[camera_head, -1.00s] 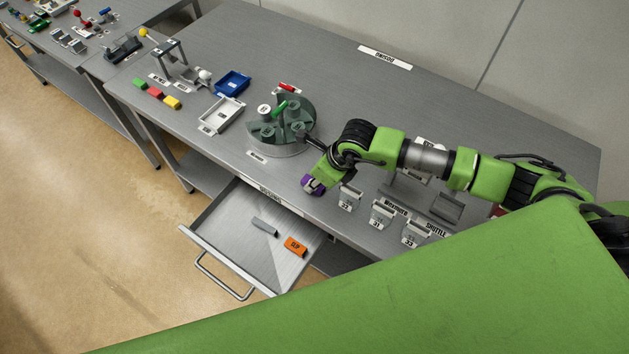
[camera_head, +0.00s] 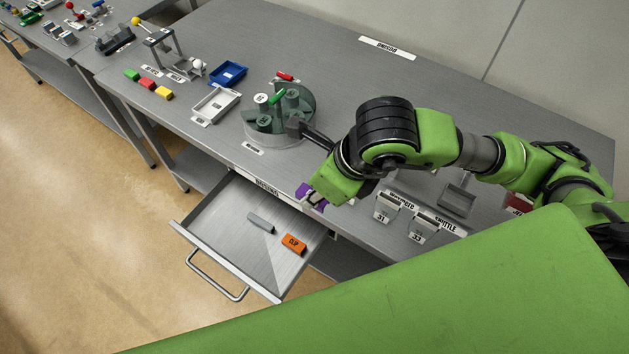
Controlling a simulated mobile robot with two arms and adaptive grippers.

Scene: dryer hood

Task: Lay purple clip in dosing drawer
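The purple clip (camera_head: 304,190) shows at the tip of my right gripper (camera_head: 314,197), near the front edge of the table. The gripper appears shut on it, and the fingers hide part of the clip. The dosing drawer (camera_head: 205,224) is pulled out below the table edge, to the left of and below the gripper. In the drawer lie an orange clip (camera_head: 293,244) with lettering and a grey bar (camera_head: 260,222). My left gripper is not in view.
A round dark green carousel (camera_head: 262,124) stands on the table behind the gripper. Small numbered holders (camera_head: 386,207) stand to the right near the front edge. A grey tray (camera_head: 213,105) and a blue tray (camera_head: 229,74) are farther left. The left part of the drawer floor is clear.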

